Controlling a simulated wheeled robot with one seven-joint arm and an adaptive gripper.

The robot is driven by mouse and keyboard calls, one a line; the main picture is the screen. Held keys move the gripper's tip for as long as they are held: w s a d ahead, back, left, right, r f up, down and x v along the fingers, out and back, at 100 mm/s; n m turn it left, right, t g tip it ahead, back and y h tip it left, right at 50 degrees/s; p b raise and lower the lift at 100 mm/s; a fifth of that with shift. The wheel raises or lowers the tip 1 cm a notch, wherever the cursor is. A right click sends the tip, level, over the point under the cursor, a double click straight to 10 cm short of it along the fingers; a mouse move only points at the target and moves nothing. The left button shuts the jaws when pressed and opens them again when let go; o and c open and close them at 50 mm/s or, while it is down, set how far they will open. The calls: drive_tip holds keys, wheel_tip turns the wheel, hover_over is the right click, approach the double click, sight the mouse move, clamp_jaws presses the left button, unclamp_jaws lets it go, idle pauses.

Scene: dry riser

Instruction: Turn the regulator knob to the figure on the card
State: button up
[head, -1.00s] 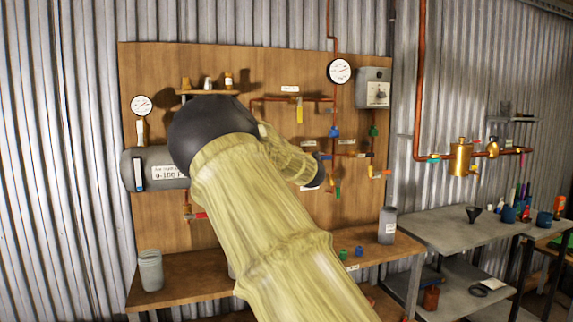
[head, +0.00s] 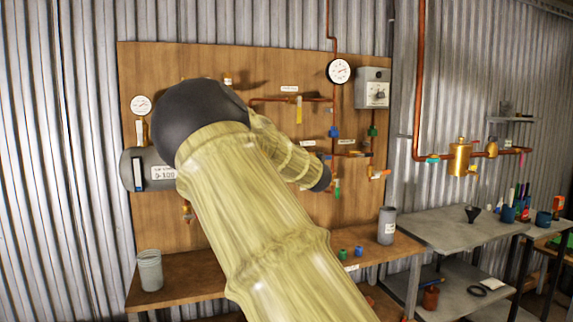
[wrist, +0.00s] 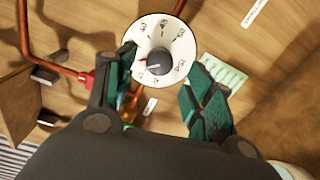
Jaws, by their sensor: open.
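In the wrist view, a round white dial with black figures (wrist: 178,40) is at the top centre. A dark knob (wrist: 159,61) sits in its middle, with a short red mark at its left side. My gripper (wrist: 162,62) is open, its green-padded fingers to the left and right of the knob, with visible gaps to it. The left finger overlaps the dial's left edge. A pale green card (wrist: 226,76) lies flat on the board, partly behind the right finger; its writing is too small to read. In the head view my arm hides the knob and gripper.
The wooden board (head: 222,232) carries copper pipes, a grey box (head: 374,88) and a white gauge (head: 340,71). A grey tank (head: 131,168) is at left. A shelf below holds a grey cup (head: 150,270) and a grey canister (head: 387,226). A copper pipe (wrist: 63,70) runs left of the dial.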

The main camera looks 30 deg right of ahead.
drive_tip(key=v, duration=0.8)
drive_tip(key=shift+w+f, duration=0.1)
drive_tip(key=shift+w, duration=0.05)
